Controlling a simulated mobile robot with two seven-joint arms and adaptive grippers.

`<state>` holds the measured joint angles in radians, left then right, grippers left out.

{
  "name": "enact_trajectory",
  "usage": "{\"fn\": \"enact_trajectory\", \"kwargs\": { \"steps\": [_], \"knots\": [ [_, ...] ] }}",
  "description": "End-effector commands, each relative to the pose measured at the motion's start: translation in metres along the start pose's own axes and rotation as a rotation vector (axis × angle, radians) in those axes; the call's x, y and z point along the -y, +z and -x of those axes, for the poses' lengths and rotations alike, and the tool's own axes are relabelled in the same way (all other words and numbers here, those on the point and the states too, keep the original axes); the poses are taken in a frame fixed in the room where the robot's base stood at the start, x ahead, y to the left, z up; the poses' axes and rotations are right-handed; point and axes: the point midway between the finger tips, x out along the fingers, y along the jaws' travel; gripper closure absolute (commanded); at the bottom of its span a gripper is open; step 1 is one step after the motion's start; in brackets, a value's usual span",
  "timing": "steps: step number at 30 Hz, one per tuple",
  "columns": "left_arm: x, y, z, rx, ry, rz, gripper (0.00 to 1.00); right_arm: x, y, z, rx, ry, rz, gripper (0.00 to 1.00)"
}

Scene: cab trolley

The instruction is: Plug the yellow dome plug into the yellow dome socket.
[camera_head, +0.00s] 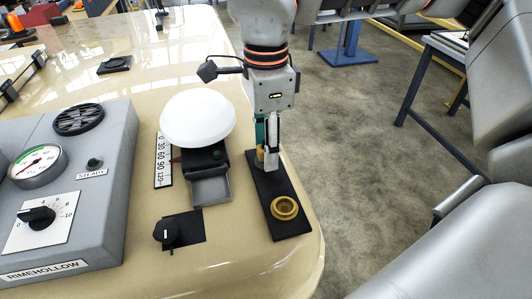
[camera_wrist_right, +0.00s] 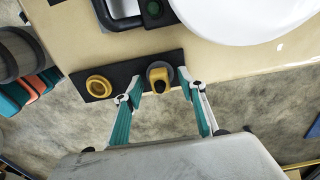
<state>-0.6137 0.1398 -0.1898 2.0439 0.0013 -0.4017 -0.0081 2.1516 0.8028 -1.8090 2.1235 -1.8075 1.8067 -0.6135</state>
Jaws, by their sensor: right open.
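The yellow dome socket is a yellow ring (camera_head: 285,208) on the near end of a black strip (camera_head: 264,193) at the table's right edge. It also shows in the right wrist view (camera_wrist_right: 98,86). The yellow dome plug (camera_wrist_right: 158,76) sits at the other end of the strip, on a round grey spot, with a dark mark on its top. In the head view it is mostly hidden by my right gripper (camera_head: 267,158), which points down over it. In the right wrist view the fingers of this gripper (camera_wrist_right: 160,89) are apart, with the plug between and just beyond their tips. My left gripper is not in view.
A white dome (camera_head: 197,118) stands close left of the gripper, beside a ruler scale (camera_head: 163,160). A black knob (camera_head: 167,233) is on the tabletop. A grey console (camera_head: 100,210) with a gauge fills the left. Floor lies beyond the table's right edge.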

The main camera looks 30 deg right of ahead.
Motion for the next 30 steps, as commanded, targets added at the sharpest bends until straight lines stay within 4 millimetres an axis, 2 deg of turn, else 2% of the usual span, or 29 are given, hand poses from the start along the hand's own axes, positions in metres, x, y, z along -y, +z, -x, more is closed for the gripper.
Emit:
{"fn": "enact_trajectory", "kwargs": {
  "steps": [16, 30],
  "knots": [
    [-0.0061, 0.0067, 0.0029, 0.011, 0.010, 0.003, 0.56, 0.0003, 0.0001, 0.0003, 0.001, -0.001, 0.000, 0.60],
    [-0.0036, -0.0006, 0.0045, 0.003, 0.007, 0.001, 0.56, 0.0004, 0.0002, 0.0004, 0.001, -0.002, 0.000, 0.60]
  ]
}}
